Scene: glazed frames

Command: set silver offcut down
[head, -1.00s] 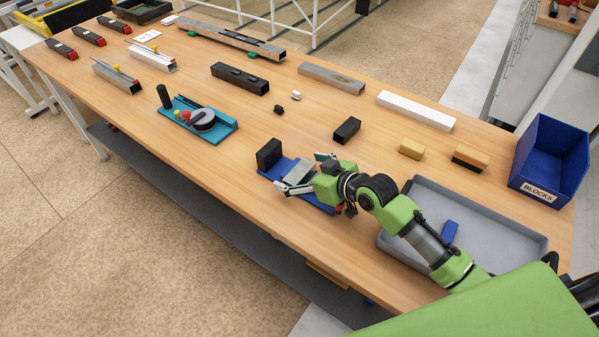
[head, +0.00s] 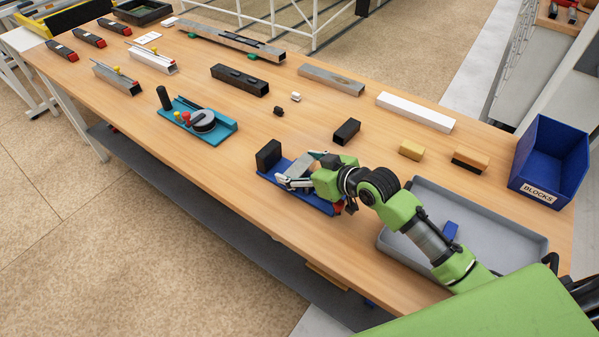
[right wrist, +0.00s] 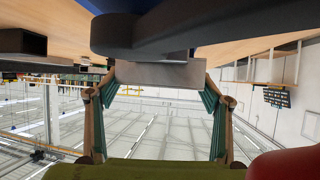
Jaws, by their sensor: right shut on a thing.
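The silver offcut (right wrist: 155,74) is a short grey block between the fingertips in the right wrist view. My right gripper (head: 297,172) is shut on it; the wrist view also shows its two fingers (right wrist: 158,82), one on each end. In the head view the gripper is low over the blue fixture (head: 318,201), beside the black upright block (head: 268,155) at its left end. I cannot tell whether the offcut touches the fixture. My left gripper is not in view.
A grey tray (head: 407,246) holding a blue block (head: 450,231) lies under my right arm. A blue bin (head: 536,184) labelled BLOCKS stands at the right. A black block (head: 347,131) lies behind the gripper. A teal fixture (head: 180,110) is left; bare tabletop separates the fixtures.

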